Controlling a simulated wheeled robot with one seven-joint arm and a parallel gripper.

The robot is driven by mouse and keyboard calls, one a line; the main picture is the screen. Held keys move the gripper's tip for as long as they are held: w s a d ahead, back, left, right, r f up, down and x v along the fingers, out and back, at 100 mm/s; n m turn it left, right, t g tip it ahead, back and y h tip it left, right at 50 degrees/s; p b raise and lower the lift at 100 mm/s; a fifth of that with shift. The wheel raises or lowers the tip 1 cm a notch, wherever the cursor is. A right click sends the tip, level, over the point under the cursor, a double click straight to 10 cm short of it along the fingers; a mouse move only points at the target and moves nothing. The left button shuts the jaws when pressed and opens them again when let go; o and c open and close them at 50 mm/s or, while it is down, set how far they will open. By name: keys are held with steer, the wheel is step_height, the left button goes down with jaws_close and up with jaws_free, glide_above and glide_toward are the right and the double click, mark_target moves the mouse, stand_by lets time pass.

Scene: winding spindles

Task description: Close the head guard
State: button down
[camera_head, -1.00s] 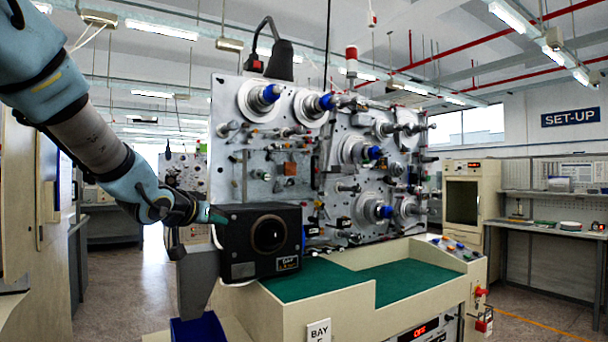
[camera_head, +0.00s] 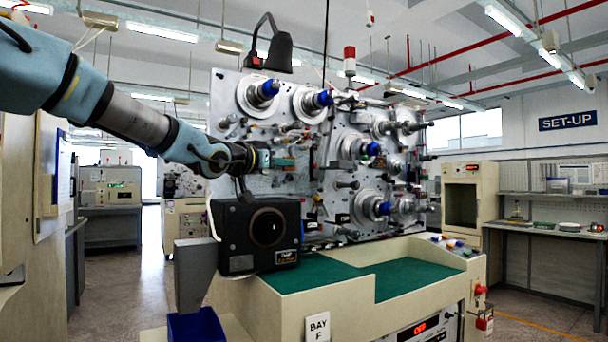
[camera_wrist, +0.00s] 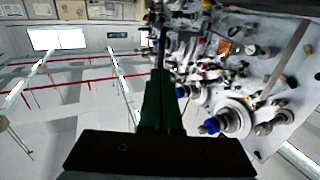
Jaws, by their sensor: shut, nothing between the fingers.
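The winding machine's upright metal panel (camera_head: 235,118) carries several spindles and rollers. I cannot clearly pick out the head guard among the crowded parts on it. My gripper (camera_head: 284,162) has green fingers and is shut and empty. In the head view it is in front of the left half of the panel, above the black box and below the upper spindles. In the wrist view the shut fingers (camera_wrist: 160,95) point toward the cluster of small parts. I cannot tell whether they touch anything. The arm hides some small fittings behind it.
A black box with a round lens (camera_head: 267,228) stands just below my gripper. A green-topped ledge (camera_head: 400,278) runs along the front. A grey chute (camera_head: 193,275) and blue bin (camera_head: 195,325) are at lower left.

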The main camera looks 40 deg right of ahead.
mark_target(311, 163)
steer(key=x, duration=0.7)
steer(key=shift+d+r, duration=0.1)
steer(key=shift+r, duration=0.3)
steer(key=shift+x, duration=0.95)
steer(key=shift+w+d+f, duration=0.1)
